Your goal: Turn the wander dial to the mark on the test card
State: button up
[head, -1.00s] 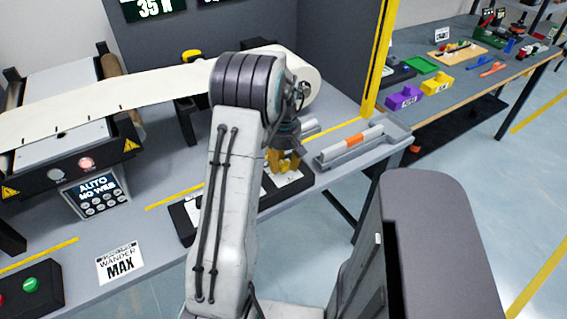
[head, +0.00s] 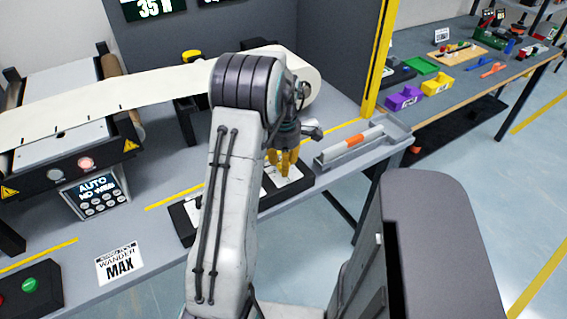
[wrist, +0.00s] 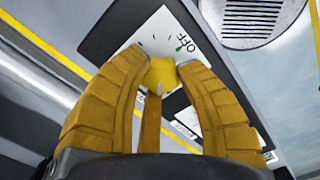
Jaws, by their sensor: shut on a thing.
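The yellow knob of a dial (wrist: 161,74) sits on a white plate (wrist: 155,35) with tick marks, a green dot and the word OFF. My gripper (wrist: 162,66) is shut on the knob, with a finger on each side of it. A pale pointer line shows on the knob's near side in the wrist view. In the head view my gripper (head: 284,163) points down at the dark control box (head: 263,203), and the knob is hidden behind the fingers. The white test card (head: 119,263) reads WANDER MAX and lies on the bench at the left.
A paper web (head: 110,98) runs over the machine on the left, above an AUTO panel (head: 95,193). A grey tray (head: 390,143) with a roller lies right of the gripper. A green button box (head: 30,287) stands front left. My arm hides part of the control box.

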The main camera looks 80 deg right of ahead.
jog(key=shift+a+f+n, duration=0.15)
jog(key=shift+n, duration=1.05)
jog(key=o, duration=1.2)
jog(key=shift+s, duration=0.1)
notch_tip(320, 180, up, 12)
jog(key=shift+r, duration=0.1)
dwell(0.5)
